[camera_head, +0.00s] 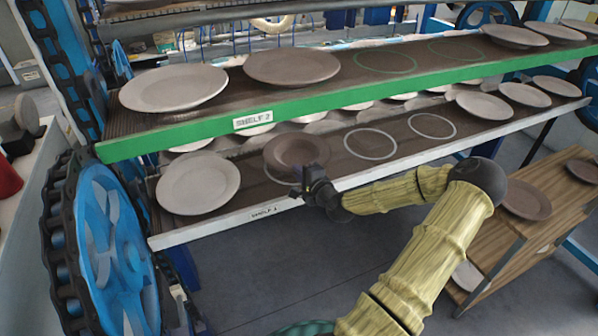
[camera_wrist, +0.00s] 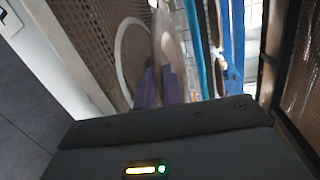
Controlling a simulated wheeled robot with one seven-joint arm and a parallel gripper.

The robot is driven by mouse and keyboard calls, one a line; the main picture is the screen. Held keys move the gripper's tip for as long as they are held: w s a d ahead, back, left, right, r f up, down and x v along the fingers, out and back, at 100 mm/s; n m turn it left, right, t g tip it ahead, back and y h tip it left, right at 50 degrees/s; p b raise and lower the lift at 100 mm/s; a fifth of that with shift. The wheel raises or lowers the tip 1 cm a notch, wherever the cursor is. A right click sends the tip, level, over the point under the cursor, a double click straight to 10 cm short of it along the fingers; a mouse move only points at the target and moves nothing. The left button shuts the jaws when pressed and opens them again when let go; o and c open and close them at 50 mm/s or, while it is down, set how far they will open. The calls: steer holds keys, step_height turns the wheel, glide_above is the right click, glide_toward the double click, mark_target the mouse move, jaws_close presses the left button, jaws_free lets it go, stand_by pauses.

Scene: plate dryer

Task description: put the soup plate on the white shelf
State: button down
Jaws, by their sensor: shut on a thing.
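The soup plate (camera_head: 296,150) is a deep brown-grey plate with a wide rim. My gripper (camera_head: 312,180) is shut on its near rim at the front of the white shelf (camera_head: 225,222), the lower one marked as shelf 1. In the wrist view the plate (camera_wrist: 170,45) shows nearly edge-on between my purple fingers (camera_wrist: 160,88). It is over the shelf, close to a pale ring mark (camera_wrist: 130,50). I cannot tell whether it touches the surface.
A pale plate (camera_head: 198,183) lies just left of the held plate. Empty ring marks (camera_head: 370,144) lie to its right. The green-edged shelf (camera_head: 330,94) runs close above, with plates on it. A wooden stand (camera_head: 545,215) with plates is at the right.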

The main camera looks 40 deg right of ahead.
steer(key=shift+s+r, duration=0.1)
steer(key=shift+r, duration=0.05)
steer(key=c, duration=2)
jaws_free()
steer(key=shift+f, duration=0.2)
steer(key=o, duration=0.5)
steer(key=shift+r, duration=0.1)
steer(key=b+v, duration=0.2)
steer(key=v, duration=1)
steer(key=shift+b, duration=0.4)
steer(key=shift+a, duration=0.1)
